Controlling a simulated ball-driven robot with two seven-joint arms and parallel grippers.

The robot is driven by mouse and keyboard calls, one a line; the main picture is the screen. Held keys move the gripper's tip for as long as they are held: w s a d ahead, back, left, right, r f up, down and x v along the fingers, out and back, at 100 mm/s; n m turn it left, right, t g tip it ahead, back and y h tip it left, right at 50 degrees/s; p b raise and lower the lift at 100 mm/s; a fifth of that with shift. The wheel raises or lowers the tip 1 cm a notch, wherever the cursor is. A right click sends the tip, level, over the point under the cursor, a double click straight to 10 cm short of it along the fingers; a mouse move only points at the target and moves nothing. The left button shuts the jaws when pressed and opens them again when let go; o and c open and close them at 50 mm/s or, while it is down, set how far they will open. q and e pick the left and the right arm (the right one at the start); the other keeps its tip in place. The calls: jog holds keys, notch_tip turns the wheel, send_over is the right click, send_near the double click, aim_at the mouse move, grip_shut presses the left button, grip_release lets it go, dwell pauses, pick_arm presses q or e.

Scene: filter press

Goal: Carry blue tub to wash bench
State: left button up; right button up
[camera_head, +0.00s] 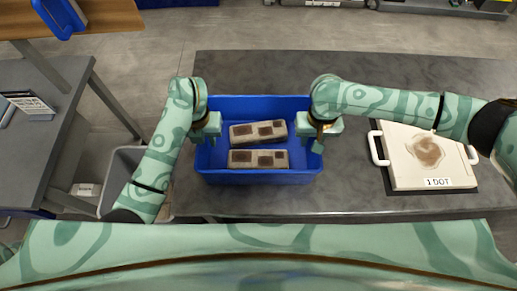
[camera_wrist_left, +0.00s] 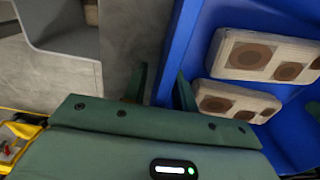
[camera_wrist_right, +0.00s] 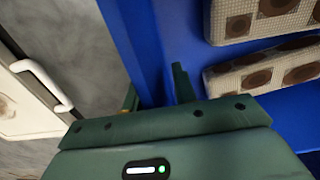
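The blue tub (camera_head: 262,177) sits on the grey table, upright, with two long grey filter pieces (camera_head: 257,158) inside, each with brown squarish patches. My left gripper (camera_head: 207,131) is at the tub's left wall; in the left wrist view its fingers (camera_wrist_left: 162,88) straddle the blue rim (camera_wrist_left: 176,45), one outside and one inside. My right gripper (camera_head: 318,134) is at the right wall; in the right wrist view its fingers (camera_wrist_right: 156,90) also straddle the rim (camera_wrist_right: 134,40). The fingers stand a little apart; whether they clamp the rim is unclear. The wash bench is not clearly identifiable.
A white plate (camera_head: 425,165) with handles, a brown stain and a "1 DOT" label lies on the table at right. A dark bench (camera_head: 30,140) stands at left, with a grey bin (camera_head: 125,165) beside it. Bare tabletop (camera_head: 260,75) lies behind the tub.

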pick_arm(q)
notch_tip(320, 180, up, 12)
jog(key=shift+f, duration=0.1)
pick_arm(e)
jog(key=shift+r, duration=0.4)
notch_tip(320, 180, up, 11)
jog(key=shift+r, duration=0.1)
dwell(0.5)
